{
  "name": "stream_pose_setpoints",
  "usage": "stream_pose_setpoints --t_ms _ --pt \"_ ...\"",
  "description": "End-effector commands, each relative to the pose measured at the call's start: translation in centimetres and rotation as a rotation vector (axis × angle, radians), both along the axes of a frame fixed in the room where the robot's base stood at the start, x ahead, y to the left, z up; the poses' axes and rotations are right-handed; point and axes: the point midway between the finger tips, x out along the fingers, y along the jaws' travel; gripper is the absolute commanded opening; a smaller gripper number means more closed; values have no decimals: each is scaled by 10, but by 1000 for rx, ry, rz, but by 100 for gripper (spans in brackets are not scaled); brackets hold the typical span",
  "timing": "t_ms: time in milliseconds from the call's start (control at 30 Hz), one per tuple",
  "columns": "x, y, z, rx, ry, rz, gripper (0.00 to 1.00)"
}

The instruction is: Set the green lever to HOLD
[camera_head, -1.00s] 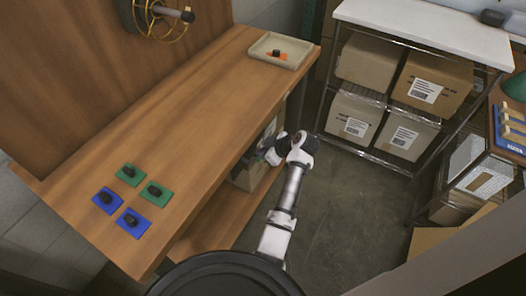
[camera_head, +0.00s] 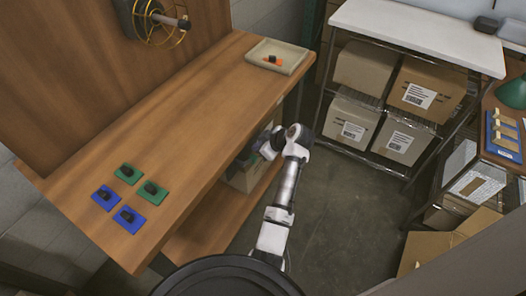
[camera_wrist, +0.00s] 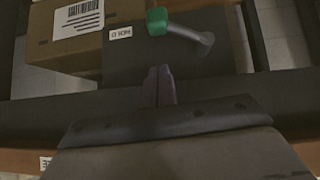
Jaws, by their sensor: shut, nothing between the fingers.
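In the wrist view, the green lever knob (camera_wrist: 157,21) sits at the top centre, on a grey arm (camera_wrist: 187,32) that runs right to a pivot on a dark panel (camera_wrist: 150,60). A small white label (camera_wrist: 120,33) is on the panel, left of the knob; its upside-down print is hard to read. My gripper (camera_wrist: 159,72) is shut and empty, its tips below the knob in the picture and apart from it. In the head view my arm reaches under the bench edge; the lever and my fingertips are hidden there.
A cardboard box (camera_wrist: 75,25) stands left of the lever panel. The wooden bench (camera_head: 190,110) overhangs a lower shelf (camera_head: 215,222). Blue and green switch plates (camera_head: 126,220) and a tray (camera_head: 292,58) are on the bench. A shelf rack with boxes (camera_head: 428,88) stands right; floor between is clear.

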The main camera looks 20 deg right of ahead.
Motion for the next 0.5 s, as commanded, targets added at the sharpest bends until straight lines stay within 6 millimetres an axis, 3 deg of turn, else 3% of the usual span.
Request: stream_pose_setpoints --t_ms 33,200,500 --pt "-9 -11 5 -5 -8 -11 0" --pt "-30 -28 34 -4 -8 -9 0" --pt "-50 -43 60 -2 -3 -8 0"
